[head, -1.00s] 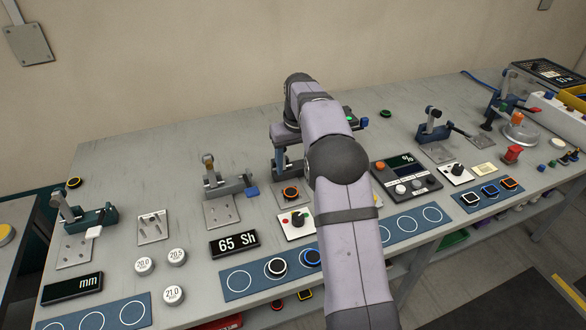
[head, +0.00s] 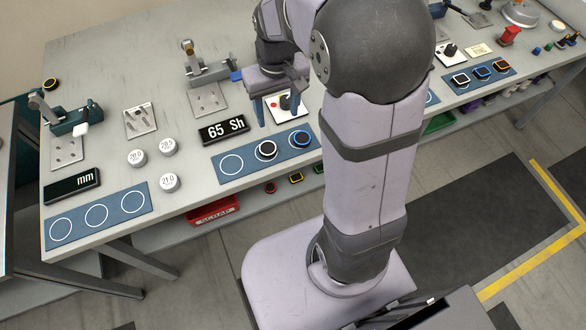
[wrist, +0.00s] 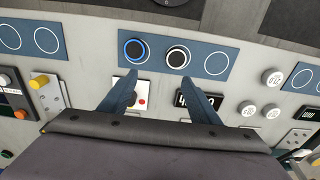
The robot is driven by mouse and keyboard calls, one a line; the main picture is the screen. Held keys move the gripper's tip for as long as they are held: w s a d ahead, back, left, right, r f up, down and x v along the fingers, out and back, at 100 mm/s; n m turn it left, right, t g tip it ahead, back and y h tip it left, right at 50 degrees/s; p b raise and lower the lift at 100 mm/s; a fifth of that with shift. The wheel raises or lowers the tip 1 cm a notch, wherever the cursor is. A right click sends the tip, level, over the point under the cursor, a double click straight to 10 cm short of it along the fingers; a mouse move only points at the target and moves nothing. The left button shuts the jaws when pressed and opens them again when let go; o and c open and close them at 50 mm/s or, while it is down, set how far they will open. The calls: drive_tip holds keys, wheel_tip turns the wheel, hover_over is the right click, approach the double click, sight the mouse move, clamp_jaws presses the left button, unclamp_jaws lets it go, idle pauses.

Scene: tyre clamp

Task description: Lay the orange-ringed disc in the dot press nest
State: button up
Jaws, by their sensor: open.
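My gripper (head: 280,108) is open and empty, its blue fingers apart above a small white control box. In the wrist view its two fingers (wrist: 162,84) point toward the blue mat with nothing between them. The orange-ringed disc does not show in either current view. The place where it lay a second ago, on a grey plate behind the control box, is now hidden behind my gripper and arm. The dot press nest cannot be made out in the current views.
A blue-ringed disc (head: 300,139) and a white-ringed disc (head: 265,150) lie on a blue mat (head: 219,178). The control box (wrist: 142,103) has a black knob and red button. A "65 Sh" display (head: 223,131) and several white weights (head: 137,158) stand left. Bare bench (head: 110,85) lies farther left.

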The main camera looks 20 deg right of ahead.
drive_tip(key=s+a+f, duration=0.2)
drive_tip(key=s+f, duration=0.2)
drive_tip(key=s, duration=1)
drive_tip(key=shift+s+a+g, duration=0.15)
drive_tip(key=shift+g, duration=0.15)
drive_tip(key=shift+f, duration=0.1)
wheel_tip(320, 180, down, 13)
drive_tip(key=b, duration=1.3)
drive_tip(key=shift+f, duration=0.15)
